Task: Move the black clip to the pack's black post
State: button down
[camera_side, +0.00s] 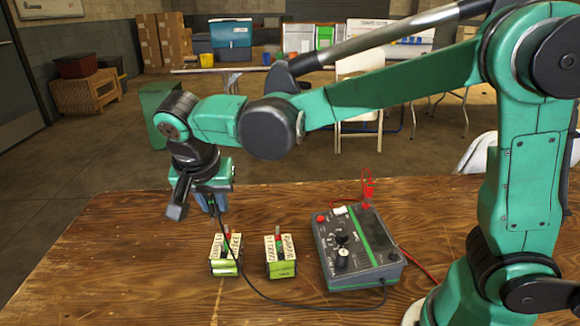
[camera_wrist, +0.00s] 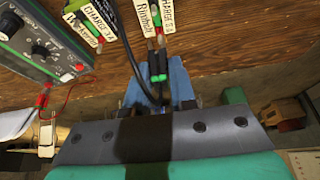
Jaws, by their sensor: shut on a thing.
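My gripper (camera_side: 213,202) is shut on the black clip, above and slightly behind the left pack. The clip is mostly hidden by the fingers in the side view. In the wrist view, the blue fingers (camera_wrist: 160,85) close around the clip (camera_wrist: 157,72), and its black cable runs up and away. Two green battery packs with white labels, the left pack (camera_side: 225,268) and the right pack (camera_side: 281,269), stand on the table. Each shows a red part and a dark part on top; the black posts are too small to make out clearly.
A grey charger (camera_side: 355,250) with dials stands to the right of the packs. A red clip (camera_side: 369,190) shows at its back edge. The black cable (camera_side: 262,297) loops in front of the packs to the charger. The wooden table (camera_side: 120,270) is clear at left.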

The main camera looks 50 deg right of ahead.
jog(key=shift+f, duration=2.75)
jog(key=shift+f, duration=0.25)
jog(key=c, duration=0.7)
grip_release()
jog(key=shift+o, duration=0.2)
jog(key=shift+o, duration=1)
jog(key=shift+r, duration=0.1)
jog(key=shift+r, duration=3.7)
